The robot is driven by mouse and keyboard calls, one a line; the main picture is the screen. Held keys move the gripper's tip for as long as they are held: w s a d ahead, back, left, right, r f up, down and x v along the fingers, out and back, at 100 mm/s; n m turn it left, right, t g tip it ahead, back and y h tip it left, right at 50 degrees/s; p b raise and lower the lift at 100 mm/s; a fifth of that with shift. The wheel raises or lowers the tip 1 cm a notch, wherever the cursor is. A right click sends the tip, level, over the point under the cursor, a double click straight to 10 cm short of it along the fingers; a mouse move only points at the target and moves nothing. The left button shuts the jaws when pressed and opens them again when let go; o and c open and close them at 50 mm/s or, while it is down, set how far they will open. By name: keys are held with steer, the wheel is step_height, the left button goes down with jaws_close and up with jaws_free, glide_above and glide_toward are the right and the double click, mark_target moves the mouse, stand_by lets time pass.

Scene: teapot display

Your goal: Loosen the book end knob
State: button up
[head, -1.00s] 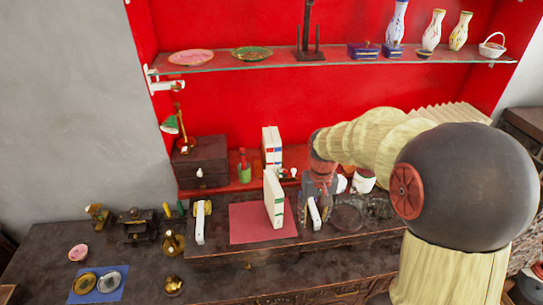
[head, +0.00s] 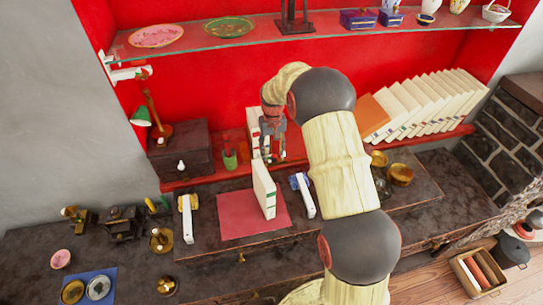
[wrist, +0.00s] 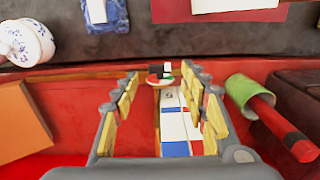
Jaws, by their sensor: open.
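The book end knob seems to be the small round piece with white, red, green and black parts (wrist: 161,76) in the wrist view. It sits at the near end of a short row of upright books (wrist: 180,120) on the red shelf. In the head view these books (head: 254,127) are partly covered by my gripper (head: 274,152), which points down at their right side. In the wrist view my gripper (wrist: 164,100) is open, its yellow-padded fingers on either side of the books and the knob. It holds nothing. Whether a finger touches the books or knob I cannot tell.
A green cup (head: 230,159) with a red stick stands left of the books, beside a dark wooden box (head: 180,148). An orange book (head: 371,116) leans with several white books to the right. A white book (head: 264,190) stands on the red mat (head: 236,214). Glass shelf (head: 260,38) above.

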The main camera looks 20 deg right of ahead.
mark_target(272, 160)
steer(key=shift+f, duration=1.4)
steer(key=shift+c, duration=0.8)
jaws_close()
